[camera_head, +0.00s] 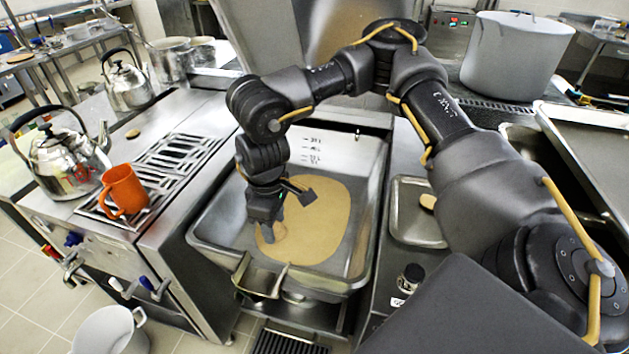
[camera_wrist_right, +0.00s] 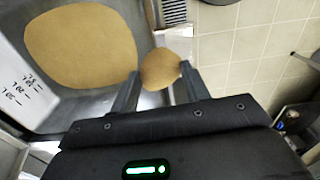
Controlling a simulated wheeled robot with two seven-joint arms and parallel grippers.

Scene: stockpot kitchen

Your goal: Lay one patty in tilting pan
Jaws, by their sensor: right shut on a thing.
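The tilting pan (camera_head: 362,190) is a steel rectangular basin in the middle of the head view, with a round tan layer (camera_head: 325,215) on its bottom. My right gripper (camera_head: 272,228) reaches down over the pan's front left part. It is shut on a round brown patty (camera_wrist_right: 161,69), which shows between the two fingertips in the wrist view. In that view the patty overlaps the pan's rim area, with the tan layer (camera_wrist_right: 80,45) to its left. The gripper mostly hides the patty in the head view. My left gripper is not in view.
A steel tray (camera_head: 408,225) with a brown piece (camera_head: 428,202) lies right of the pan, near a small dark jar (camera_head: 411,277). An orange mug (camera_head: 124,190) and kettles (camera_head: 66,160) stand on the left counter. A large pot (camera_head: 515,60) stands at back right.

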